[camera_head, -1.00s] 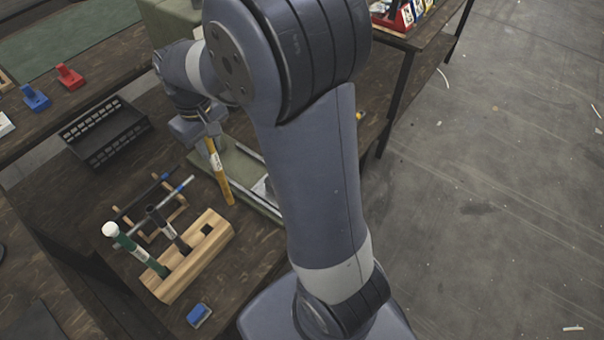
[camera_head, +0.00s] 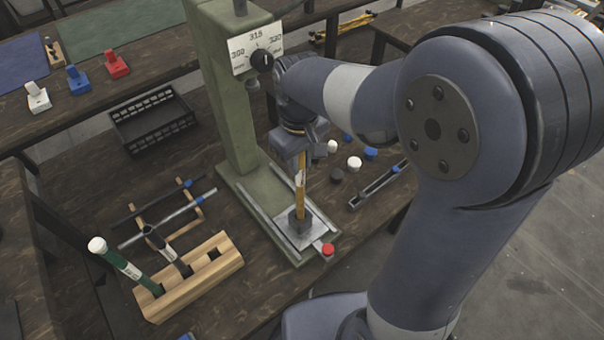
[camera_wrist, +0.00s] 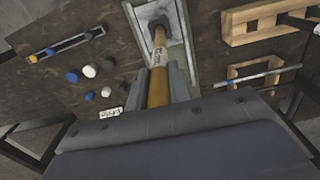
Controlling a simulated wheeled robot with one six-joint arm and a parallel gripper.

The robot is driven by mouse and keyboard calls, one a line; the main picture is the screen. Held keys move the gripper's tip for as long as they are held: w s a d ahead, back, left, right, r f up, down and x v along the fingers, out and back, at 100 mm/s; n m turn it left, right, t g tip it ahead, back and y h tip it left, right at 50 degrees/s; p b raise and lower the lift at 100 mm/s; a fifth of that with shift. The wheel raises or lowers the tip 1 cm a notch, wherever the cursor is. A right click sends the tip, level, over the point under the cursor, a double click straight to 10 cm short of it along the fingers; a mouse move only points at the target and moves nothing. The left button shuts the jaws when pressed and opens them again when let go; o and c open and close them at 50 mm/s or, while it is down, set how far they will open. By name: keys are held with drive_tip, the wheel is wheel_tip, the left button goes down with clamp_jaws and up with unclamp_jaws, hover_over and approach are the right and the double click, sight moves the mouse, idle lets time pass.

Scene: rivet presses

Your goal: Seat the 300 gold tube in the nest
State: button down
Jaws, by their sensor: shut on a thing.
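My gripper (camera_head: 298,150) is shut on the gold tube (camera_head: 300,186), which hangs upright below it with a pale label on its side. The tube's lower end meets the dark nest (camera_head: 299,224) on the metal plate of the green press (camera_head: 232,110). I cannot tell how deep it sits. In the wrist view the tube (camera_wrist: 158,75) runs from between my fingers to the nest (camera_wrist: 157,20), where its far end meets the dark block. The gripper body hides the tube's upper end.
A wooden rack (camera_head: 188,280) holding a green tube (camera_head: 127,262) and a dark one stands left. A red knob (camera_head: 328,249) is at the plate's front. Several small caps (camera_head: 354,163) and a slotted rail (camera_head: 378,184) lie right. The press dial (camera_head: 258,50) is above.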

sight(300, 171)
drive_tip(key=shift+f, duration=1.75)
drive_tip(key=shift+f+b, duration=0.15)
drive_tip(key=shift+b, duration=0.2)
drive_tip(key=c, duration=1.3)
unclamp_jaws()
wheel_tip(300, 171, up, 12)
drive_tip(key=p, duration=0.2)
drive_tip(key=shift+p, duration=0.35)
